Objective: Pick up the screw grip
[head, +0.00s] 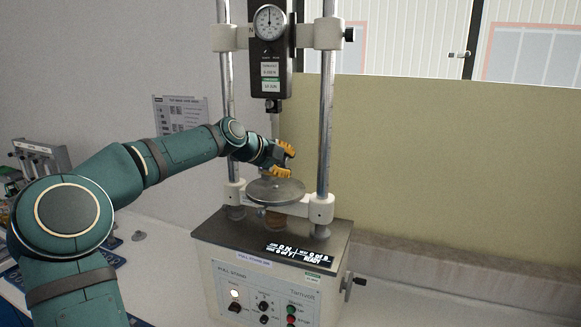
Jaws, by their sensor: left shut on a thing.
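My left gripper (284,159) has orange-yellow fingers and is at the test stand, between the force gauge (271,55) and the round metal plate (275,190). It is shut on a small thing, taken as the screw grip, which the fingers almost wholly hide. A thin rod runs down from the gauge behind the gripper; I cannot tell whether the held thing is joined to it. The fingers are a little above the plate. My right gripper is not in view.
The stand's two steel columns (326,130) rise on either side of the gripper. The stand base (265,275) has knobs, buttons and a lit display. A small grey piece (138,236) lies on the bench at left. A rack (38,155) stands at far left. The bench at right (450,285) is clear.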

